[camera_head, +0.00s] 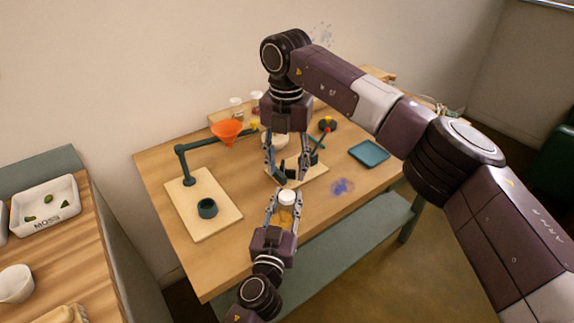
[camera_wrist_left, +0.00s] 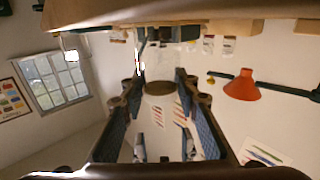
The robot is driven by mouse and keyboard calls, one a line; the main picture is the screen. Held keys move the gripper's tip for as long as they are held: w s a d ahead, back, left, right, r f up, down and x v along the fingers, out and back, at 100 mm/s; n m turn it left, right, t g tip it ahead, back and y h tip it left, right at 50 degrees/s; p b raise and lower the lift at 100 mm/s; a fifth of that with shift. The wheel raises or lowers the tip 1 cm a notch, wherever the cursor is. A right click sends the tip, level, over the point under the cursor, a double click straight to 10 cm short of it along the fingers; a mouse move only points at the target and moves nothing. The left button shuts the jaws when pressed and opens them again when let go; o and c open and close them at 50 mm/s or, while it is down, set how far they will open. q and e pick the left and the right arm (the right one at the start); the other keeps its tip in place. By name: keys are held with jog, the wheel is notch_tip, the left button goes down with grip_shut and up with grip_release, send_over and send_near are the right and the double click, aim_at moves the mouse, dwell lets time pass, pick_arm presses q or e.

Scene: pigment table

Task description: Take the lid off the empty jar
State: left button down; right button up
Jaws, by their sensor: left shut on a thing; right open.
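A white lid (camera_head: 287,197) sits on top of the jar. In the left wrist view, which is upside down, the clear jar (camera_wrist_left: 160,62) is between the fingertips, with a dark round disc (camera_wrist_left: 158,88) at its end, probably the shaded lid. My right gripper (camera_head: 287,172) is open and points down, just above and behind the lid. It appears empty and apart from the lid.
The work table (camera_head: 230,262) holds a stand with an orange funnel (camera_head: 227,131), a dark cup (camera_head: 207,208), a teal tray (camera_head: 369,153) and a blue powder patch (camera_head: 342,187). Small jars (camera_head: 236,104) stand at the back. A side table at left holds a white tray (camera_head: 45,222).

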aim_at(287, 195)
jog(key=m, duration=0.3)
jog(key=shift+m, duration=0.3)
jog(key=m, duration=0.8)
jog(key=shift+m, duration=0.4)
jog(key=m, duration=0.3)
jog(key=shift+m, duration=0.4)
jog(key=shift+f, duration=0.55)
notch_tip(287, 195, down, 7)
jog(key=shift+r, duration=0.1)
